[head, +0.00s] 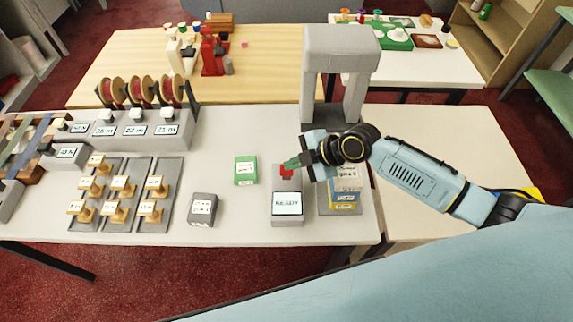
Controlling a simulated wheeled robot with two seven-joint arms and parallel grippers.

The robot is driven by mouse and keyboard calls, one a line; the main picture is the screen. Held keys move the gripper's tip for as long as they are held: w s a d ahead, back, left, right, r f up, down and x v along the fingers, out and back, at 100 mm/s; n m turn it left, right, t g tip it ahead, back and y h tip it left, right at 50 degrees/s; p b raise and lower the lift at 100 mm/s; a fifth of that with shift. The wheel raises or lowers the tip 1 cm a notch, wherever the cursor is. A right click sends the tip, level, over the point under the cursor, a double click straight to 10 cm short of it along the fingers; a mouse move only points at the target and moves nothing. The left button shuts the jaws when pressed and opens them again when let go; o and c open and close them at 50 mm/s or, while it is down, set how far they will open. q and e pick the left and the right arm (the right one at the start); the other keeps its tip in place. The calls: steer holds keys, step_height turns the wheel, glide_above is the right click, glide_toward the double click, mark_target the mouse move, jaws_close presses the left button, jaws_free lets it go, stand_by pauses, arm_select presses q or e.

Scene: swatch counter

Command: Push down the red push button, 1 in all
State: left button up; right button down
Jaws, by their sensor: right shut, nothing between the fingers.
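The red push button (286,171) is on a grey box whose screen (287,204) reads "READY", near the front of the grey counter. My right gripper (290,165) comes in from the right and is shut and empty. Its fingertips are over or at the button's top and partly hide it. I cannot tell whether they touch it or how far down the button is. My left gripper is not in view.
A grey arch (340,45) stands behind my right gripper. Stacked boxes (345,192) stand right of the button box. A green box (245,170) and a dark grey box (202,209) stand to the left, with spools (142,90) farther left.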

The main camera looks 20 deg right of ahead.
step_height(320, 180, up, 3)
steer(key=shift+r+p, duration=0.1)
steer(key=shift+p, duration=0.9)
steer(key=shift+r, duration=0.2)
steer(key=shift+w, duration=0.1)
